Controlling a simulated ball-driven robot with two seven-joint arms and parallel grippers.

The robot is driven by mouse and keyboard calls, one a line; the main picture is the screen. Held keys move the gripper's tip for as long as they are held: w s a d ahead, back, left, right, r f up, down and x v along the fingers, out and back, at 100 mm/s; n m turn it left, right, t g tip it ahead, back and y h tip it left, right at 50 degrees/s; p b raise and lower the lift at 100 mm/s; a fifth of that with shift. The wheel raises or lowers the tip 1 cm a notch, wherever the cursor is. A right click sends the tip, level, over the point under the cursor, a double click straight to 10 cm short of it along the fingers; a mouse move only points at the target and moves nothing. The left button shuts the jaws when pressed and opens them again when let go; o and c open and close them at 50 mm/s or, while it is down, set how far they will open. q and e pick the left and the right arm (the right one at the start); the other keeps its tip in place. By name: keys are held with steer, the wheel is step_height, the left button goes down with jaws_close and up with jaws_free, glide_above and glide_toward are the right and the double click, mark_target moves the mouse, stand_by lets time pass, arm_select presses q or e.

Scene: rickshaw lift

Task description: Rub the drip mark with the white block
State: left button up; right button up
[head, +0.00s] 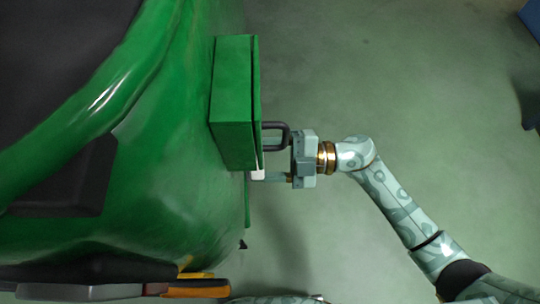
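The rest of the block is hidden under the green box's edge. I cannot tell whether the block touches the green body. No drip mark is visible. My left gripper is not in view.
A green box (232,100) with a black handle (282,135) juts from the large green rickshaw body (180,215), partly over the gripper. Orange and grey parts (196,288) lie at the bottom left. A blue object (532,18) is at top right.

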steer(key=shift+a, duration=1.05)
stand_by(0.5)
